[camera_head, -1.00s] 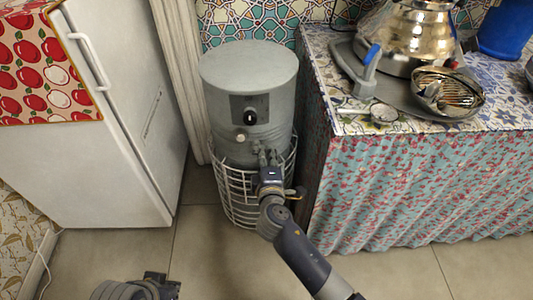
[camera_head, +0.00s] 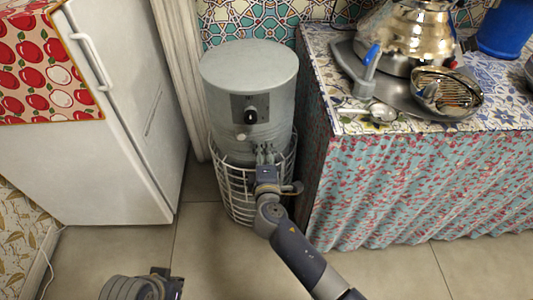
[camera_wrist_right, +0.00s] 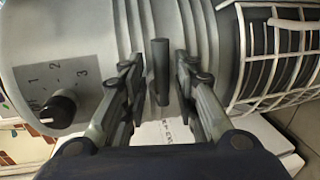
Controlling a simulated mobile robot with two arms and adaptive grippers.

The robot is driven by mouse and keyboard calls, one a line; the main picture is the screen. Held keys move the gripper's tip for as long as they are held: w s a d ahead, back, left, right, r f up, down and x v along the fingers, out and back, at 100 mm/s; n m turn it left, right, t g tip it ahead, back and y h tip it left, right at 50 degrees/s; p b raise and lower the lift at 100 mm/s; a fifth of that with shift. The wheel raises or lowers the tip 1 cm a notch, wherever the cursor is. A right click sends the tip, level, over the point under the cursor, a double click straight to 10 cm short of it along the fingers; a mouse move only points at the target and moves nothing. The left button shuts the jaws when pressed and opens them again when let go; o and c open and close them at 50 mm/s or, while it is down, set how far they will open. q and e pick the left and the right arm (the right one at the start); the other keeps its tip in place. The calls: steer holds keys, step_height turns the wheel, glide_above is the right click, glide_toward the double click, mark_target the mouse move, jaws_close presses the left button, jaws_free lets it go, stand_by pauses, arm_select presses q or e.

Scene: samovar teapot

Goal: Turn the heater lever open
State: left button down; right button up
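The heater is a grey upright cylinder (camera_head: 232,105) with a black dial on its front panel. It also fills the upper left of the right wrist view (camera_wrist_right: 70,40). A dark grey upright bar (camera_wrist_right: 160,72), which looks like the heater lever, stands between the fingers of my right gripper (camera_wrist_right: 158,85). The fingers are open, with a gap on each side of the bar. In the head view my right gripper (camera_head: 265,155) is at the heater's lower front, and the lever cannot be made out there. My left gripper (camera_head: 168,280) is low at the left, its fingers unclear.
A white wire basket (camera_head: 235,190) surrounds the heater's lower part. A white fridge (camera_head: 120,150) stands to the left. A cloth-covered table (camera_head: 400,180) stands close on the right, with a samovar (camera_head: 412,35) and a metal tray (camera_head: 430,108). Floor in front is clear.

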steer(key=shift+d, duration=0.15)
steer(key=shift+s, duration=0.35)
steer(key=s+r, duration=0.2)
steer(key=s, duration=0.9)
steer(key=shift+r, duration=0.15)
